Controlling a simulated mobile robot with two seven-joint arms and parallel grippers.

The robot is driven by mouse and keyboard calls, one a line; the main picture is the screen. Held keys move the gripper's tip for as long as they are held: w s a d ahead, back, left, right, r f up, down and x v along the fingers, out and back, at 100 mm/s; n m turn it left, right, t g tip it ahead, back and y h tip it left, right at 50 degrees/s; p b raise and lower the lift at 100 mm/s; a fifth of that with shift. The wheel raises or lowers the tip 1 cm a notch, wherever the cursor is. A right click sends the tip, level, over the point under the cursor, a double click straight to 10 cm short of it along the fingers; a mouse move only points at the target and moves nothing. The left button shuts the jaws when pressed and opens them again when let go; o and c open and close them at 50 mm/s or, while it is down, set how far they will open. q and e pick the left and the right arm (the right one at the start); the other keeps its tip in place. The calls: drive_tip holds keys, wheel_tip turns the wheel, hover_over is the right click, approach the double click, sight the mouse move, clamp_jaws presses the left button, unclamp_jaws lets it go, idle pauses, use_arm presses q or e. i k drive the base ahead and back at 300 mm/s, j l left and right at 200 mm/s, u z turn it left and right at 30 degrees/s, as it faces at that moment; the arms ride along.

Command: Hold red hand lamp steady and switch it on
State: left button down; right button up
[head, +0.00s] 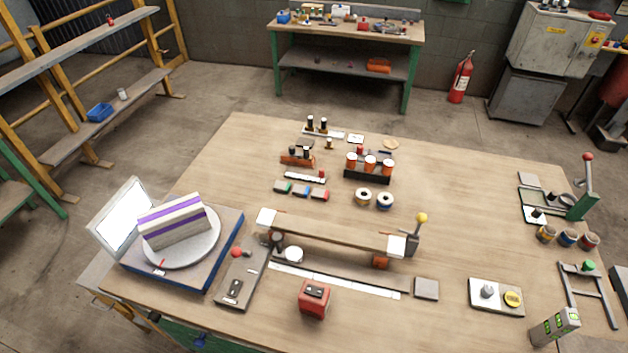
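A small red box-shaped body (314,299) with a dark part on top stands upright near the front middle of the wooden table (205,175). It looks like the red hand lamp. The dark part on its top may be the handle or the switch, but it is too small to tell. I cannot see any light coming from it. Neither of my grippers is in view, and nothing touches the red body.
Behind the lamp lies a long white strip (330,281) and a board on supports with a yellow-knobbed lever (421,218). A grey plate with a red knob (237,253) is to its left, a grey block (426,288) to its right. The table just right of the lamp is clear.

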sight(315, 292)
drive_tip(key=k, duration=0.4)
drive_tip(key=i+l+u, duration=0.45)
drive_tip(key=l, duration=0.2)
drive_tip(key=l+u, duration=0.25)
